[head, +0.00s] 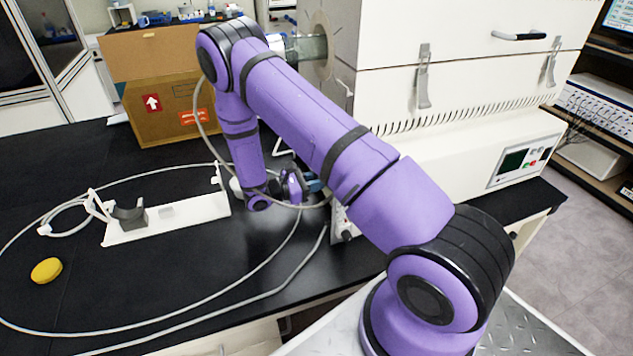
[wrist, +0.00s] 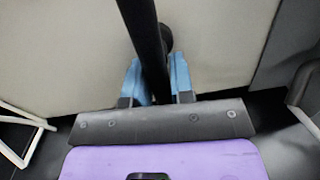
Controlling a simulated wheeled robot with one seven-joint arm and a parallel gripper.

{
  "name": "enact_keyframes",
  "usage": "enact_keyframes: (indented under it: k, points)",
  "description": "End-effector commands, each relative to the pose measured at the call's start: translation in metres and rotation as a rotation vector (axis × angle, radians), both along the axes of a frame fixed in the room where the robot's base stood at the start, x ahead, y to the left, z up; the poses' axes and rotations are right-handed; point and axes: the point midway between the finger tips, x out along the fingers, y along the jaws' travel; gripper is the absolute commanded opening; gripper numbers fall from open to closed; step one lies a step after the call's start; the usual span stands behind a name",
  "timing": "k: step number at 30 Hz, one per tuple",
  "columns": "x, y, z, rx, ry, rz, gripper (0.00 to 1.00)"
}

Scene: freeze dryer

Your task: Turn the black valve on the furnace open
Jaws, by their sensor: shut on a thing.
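The cream furnace (head: 470,90) stands on the black bench at the right in the head view. Its flat panel (wrist: 230,35) fills the upper wrist view. My gripper (head: 314,184) is low beside the furnace's left end, and my arm hides much of that area. In the wrist view, the blue fingers of my gripper (wrist: 157,78) are on both sides of a long black bar, the black valve (wrist: 146,28), and are shut on it. A dark round part shows just behind the bar. In the head view I cannot make out the valve.
A white stand with a grey holder (head: 165,215) and a yellow oval object (head: 46,270) are on the bench at left. A pale hose (head: 240,288) loops across the bench. A cardboard box (head: 165,105) stands behind. The front left of the bench is mostly clear.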

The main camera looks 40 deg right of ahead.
Motion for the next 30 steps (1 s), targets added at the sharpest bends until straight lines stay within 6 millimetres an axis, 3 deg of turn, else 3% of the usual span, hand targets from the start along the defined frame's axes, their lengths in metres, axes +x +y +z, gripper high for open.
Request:
enact_keyframes:
  k: [30]
  points:
    - [0.016,-0.003,0.01,-0.257,-0.899,0.004,0.0]
